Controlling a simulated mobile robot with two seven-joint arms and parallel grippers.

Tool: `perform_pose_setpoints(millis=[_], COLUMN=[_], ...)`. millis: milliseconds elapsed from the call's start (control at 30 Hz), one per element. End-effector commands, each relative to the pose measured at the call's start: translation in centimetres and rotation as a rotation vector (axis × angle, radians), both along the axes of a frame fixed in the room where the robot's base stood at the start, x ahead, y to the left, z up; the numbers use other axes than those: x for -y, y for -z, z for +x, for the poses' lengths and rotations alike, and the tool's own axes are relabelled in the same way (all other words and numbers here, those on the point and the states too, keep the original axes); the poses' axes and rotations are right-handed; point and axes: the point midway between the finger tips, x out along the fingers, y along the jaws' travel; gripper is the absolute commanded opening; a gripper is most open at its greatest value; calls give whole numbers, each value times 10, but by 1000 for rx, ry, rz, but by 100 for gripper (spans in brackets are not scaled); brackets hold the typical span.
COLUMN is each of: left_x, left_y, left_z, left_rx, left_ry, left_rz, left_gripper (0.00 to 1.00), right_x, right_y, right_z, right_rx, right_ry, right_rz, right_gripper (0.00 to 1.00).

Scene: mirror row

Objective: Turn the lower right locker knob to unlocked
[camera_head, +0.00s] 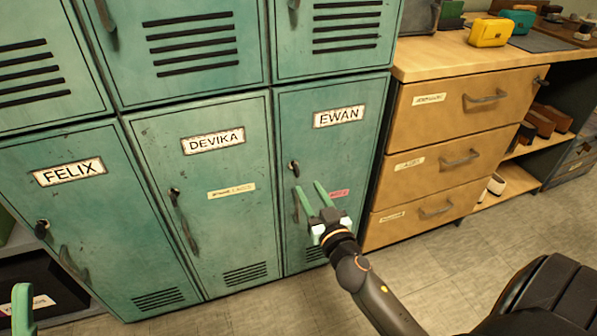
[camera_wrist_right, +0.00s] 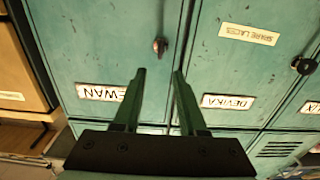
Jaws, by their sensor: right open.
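The lower right locker (camera_head: 340,160) is green and labelled EWAN. Its small dark knob (camera_head: 294,167) sits near the door's left edge, above a handle (camera_head: 302,205). In the right wrist view the picture is upside down, and the knob (camera_wrist_right: 160,46) shows just beyond the fingertips, between their lines. My right gripper (camera_head: 307,186) is open and empty in front of the EWAN door, a little below the knob in the head view; its fingers (camera_wrist_right: 159,72) also show in the right wrist view. Only a green finger of my left gripper (camera_head: 22,308) shows at the lower left.
The DEVIKA locker (camera_head: 222,190) and FELIX locker (camera_head: 75,210) stand to the left, with their own knobs and handles. A wooden drawer unit (camera_head: 440,150) with protruding handles is close on the right. The floor (camera_head: 470,260) in front is clear.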

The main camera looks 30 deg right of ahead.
Motion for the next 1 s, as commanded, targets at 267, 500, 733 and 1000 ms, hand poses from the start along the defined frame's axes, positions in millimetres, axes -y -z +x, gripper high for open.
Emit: perform_pose_setpoints(millis=[267,500,733,1000], left_x=[0,0,0,0], left_y=[0,2,2,2], left_z=[0,0,1,1], left_rx=[-1,-3,-4,-4], left_ry=[-1,-1,0,0], left_rz=[1,-1,-1,-1], left_gripper=[50,50,50,50], right_x=[13,18,19,19], right_y=[-1,0,0,1], right_z=[51,74,79,78], right_rx=[1,-1,-1,-2], right_ry=[0,1,1,1], right_rz=[-4,-1,-1,-1], right_gripper=[41,41,41,28])
